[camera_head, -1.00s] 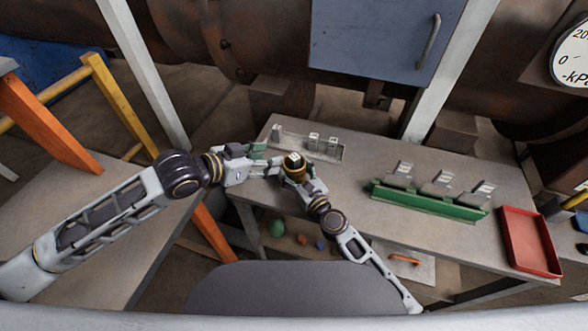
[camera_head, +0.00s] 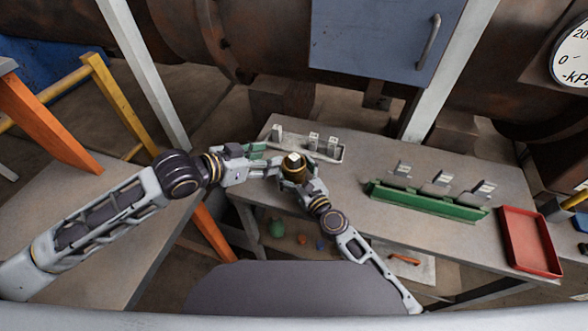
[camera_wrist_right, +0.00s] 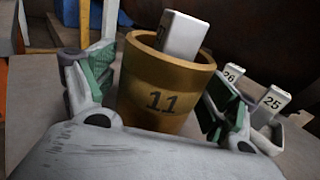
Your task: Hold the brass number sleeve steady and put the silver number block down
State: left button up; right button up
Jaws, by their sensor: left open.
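The brass number sleeve (camera_wrist_right: 163,85), marked 11, stands between the fingers of my right gripper (camera_wrist_right: 160,95) in the right wrist view. In the head view the sleeve (camera_head: 296,171) and block (camera_head: 293,158) are small, above the table's near left part. My left gripper (camera_head: 268,160) is open just left of the sleeve, clear of the block.
A grey tray (camera_head: 327,157) with three silver blocks lies behind the sleeve. A green rack (camera_head: 425,203) holding three numbered plates and a red tray (camera_head: 530,242) are on the right. The table (camera_head: 365,180) between is clear. Several small objects lie on the lower shelf.

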dwell(0.5)
jog(key=shift+v, duration=5.95)
jog(key=shift+s+d, duration=0.1)
jog(key=shift+s, duration=0.05)
